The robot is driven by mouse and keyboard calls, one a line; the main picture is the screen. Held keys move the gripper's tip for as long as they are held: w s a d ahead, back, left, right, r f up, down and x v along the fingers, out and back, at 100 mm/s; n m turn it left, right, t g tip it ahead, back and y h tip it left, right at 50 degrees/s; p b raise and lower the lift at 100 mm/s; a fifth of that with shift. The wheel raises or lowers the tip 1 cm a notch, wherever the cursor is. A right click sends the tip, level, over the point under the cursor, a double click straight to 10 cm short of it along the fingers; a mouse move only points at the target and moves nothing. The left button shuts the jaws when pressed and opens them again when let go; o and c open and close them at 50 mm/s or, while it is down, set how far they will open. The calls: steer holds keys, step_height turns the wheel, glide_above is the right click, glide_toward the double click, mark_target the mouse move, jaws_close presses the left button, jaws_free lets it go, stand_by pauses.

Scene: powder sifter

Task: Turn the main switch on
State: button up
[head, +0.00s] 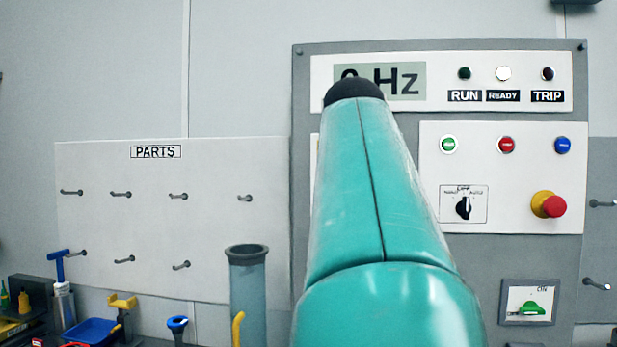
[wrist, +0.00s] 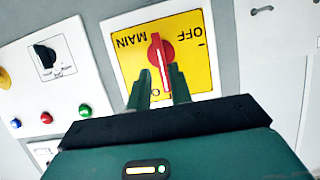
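The main switch is a red rotary handle (wrist: 155,50) with a white line, on a yellow plate (wrist: 200,62) lettered MAIN and OFF. The lettering is upside down in the wrist view, and the handle's line runs nearly vertical there. My gripper (wrist: 161,72) is open at the switch. Its two dark green fingers stand apart on either side of the lower part of the handle. I cannot tell whether they touch it. In the head view my teal arm hides the switch and the gripper.
Beside the switch is a white panel (head: 520,215) with green, red and blue buttons, a black selector (head: 463,207) and a red emergency stop (head: 553,206). The RUN, READY and TRIP lamps sit above; READY looks white. A green switch (head: 530,307) is below. A PARTS pegboard (head: 100,220) is left.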

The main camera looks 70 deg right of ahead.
steer(key=v, duration=0.8)
steer(key=w+a+f+n+t+y, duration=0.2)
steer(key=w+a+f+n+y, duration=0.25)
steer(key=w+a+f, duration=0.6)
steer(key=w+a+f+n+t+y, duration=0.4)
steer(key=w+a+f, duration=0.3)
steer(key=w+f, duration=0.55)
steer(key=s+a+f+n+g+y, duration=0.3)
steer(key=a+f+n, duration=0.4)
steer(key=a+f, duration=1.6)
steer(key=shift+f+y, duration=0.7)
steer(key=shift+y, duration=0.15)
